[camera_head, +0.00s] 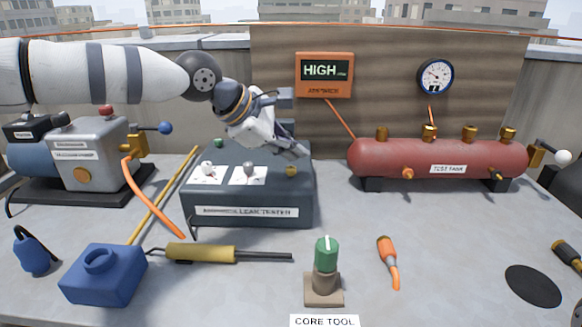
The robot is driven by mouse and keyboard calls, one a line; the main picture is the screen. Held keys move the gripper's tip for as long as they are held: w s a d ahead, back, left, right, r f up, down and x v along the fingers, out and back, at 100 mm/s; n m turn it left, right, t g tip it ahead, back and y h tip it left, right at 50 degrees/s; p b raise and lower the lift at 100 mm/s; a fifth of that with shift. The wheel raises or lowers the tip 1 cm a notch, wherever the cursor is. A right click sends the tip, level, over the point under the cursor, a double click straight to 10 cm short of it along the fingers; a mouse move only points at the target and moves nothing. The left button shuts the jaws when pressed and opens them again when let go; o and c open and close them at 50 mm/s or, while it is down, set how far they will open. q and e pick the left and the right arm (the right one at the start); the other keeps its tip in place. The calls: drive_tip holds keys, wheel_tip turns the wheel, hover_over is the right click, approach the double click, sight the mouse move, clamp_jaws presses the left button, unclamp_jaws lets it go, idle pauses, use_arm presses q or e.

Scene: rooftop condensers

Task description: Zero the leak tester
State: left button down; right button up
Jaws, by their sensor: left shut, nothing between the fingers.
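The leak tester (250,209) is a dark grey box at the middle of the bench, with its label on the front. Two small switches or knobs on white plates, a left one (207,171) and a right one (249,171), sit on its top. A brass fitting (291,170) is at its right end, and a small green part (219,143) shows at its back. My left gripper (302,152) is shut and empty, above the back right of the tester. It hides part of the tester's top; I cannot tell whether it touches anything. My right gripper is out of view.
An orange-framed display (324,75) reads HIGH on the back board, beside a round gauge (435,76). A red test tank (440,158) stands right; a pump (85,150) stands left. A core tool (326,262), yellow torch-like tool (205,253) and blue container (103,278) occupy the front.

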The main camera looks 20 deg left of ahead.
sight(293, 170)
use_arm(q)
drive_tip(key=shift+f, duration=0.15)
idle(0.5)
drive_tip(key=shift+f, duration=0.3)
drive_tip(key=shift+f, duration=0.5)
idle(0.8)
drive_tip(key=shift+r, duration=0.9)
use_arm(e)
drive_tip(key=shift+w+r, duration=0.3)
use_arm(q)
drive_tip(key=shift+r+p, duration=0.85)
drive_tip(key=shift+r, duration=1.75)
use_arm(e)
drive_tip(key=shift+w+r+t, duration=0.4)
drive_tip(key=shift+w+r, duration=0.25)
use_arm(q)
drive_tip(key=shift+f, duration=0.1)
